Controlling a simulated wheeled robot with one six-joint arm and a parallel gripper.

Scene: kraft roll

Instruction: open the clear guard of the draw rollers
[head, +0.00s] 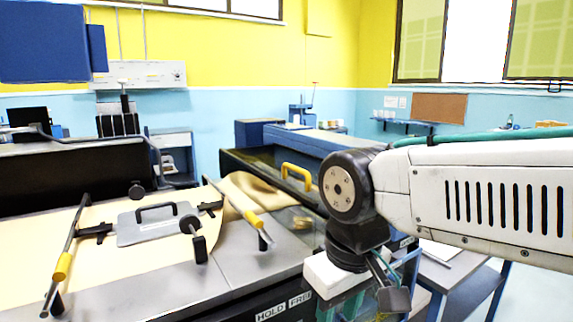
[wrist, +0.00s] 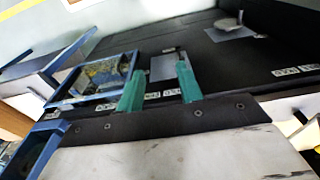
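The clear guard (head: 262,160) of the draw rollers is a dark-tinted see-through panel at mid picture in the head view. A yellow handle (head: 297,174) stands on it. The guard appears to lie down over the rollers, which I cannot make out clearly. My gripper (head: 342,306) is low in the head view, in front of and below the handle, pointing down and apart from the guard. In the wrist view its two green fingers (wrist: 159,86) stand apart with nothing between them. The guard and its handle cannot be made out in the wrist view.
Brown kraft paper (head: 245,190) runs over the grey machine bed. A grey plate with a black handle (head: 155,222) and yellow-gripped levers (head: 62,266) stand up from it. The black front panel (wrist: 235,55) carries labels. A blue-framed stand (wrist: 95,82) is close beside the gripper.

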